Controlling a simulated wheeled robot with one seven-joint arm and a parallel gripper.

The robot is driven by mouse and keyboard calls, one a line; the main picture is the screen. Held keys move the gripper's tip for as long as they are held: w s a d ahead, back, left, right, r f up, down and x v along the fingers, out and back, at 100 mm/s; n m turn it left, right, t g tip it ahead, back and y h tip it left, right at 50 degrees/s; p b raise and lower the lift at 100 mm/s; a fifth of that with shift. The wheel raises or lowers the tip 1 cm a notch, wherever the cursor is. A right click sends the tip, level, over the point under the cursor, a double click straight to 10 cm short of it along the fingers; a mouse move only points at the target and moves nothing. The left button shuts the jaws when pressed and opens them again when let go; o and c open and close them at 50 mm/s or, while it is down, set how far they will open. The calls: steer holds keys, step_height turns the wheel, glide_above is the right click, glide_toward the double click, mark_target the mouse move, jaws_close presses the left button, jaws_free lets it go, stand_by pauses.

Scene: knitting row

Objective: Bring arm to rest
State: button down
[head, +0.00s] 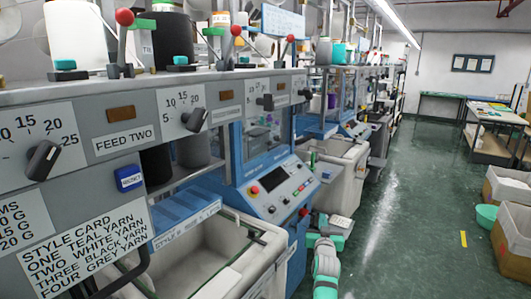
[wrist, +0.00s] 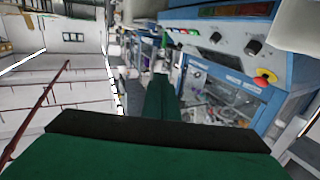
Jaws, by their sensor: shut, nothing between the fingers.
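My arm (head: 326,268), white and teal, shows at the bottom of the head view, right of the blue machine's control panel and over the edge of the aisle. My gripper (wrist: 160,118) shows in the wrist view as dark green parts with a black edge. It is shut and holds nothing. Its fingers point towards the row of machines, and nothing touches them in that view. In the head view the gripper itself is hard to make out.
The grey knitting machine (head: 100,115) with levers and dials fills the left. Its blue control panel (head: 280,192) and a pale bin (head: 195,255) stand near my arm. The green aisle floor (head: 400,190) is largely clear. Cardboard boxes (head: 512,240) and a teal basin (head: 486,216) lie at right.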

steer(key=s+a+f+y, duration=0.1)
steer(key=s+a+f, duration=0.4)
steer(key=s+f, duration=0.45)
steer(key=s+a+f, duration=0.6)
steer(key=s+f, duration=0.3)
steer(key=f, duration=0.2)
steer(key=s+a+f+g, duration=0.1)
steer(key=s+a+f, duration=0.25)
steer(key=s, duration=0.65)
steer(key=s+a+f, duration=0.3)
steer(key=s+f, duration=0.2)
steer(key=s, duration=0.4)
steer(key=s+a+r+n+y, duration=0.1)
steer(key=s+a, duration=0.1)
steer(key=s, duration=0.9)
steer(key=s+a+r, duration=0.1)
steer(key=s+a, duration=0.1)
steer(key=s, duration=0.9)
steer(key=s+r+n+g+y, duration=0.1)
steer(key=s+r, duration=1.1)
steer(key=s, duration=0.4)
steer(key=shift+a, duration=0.35)
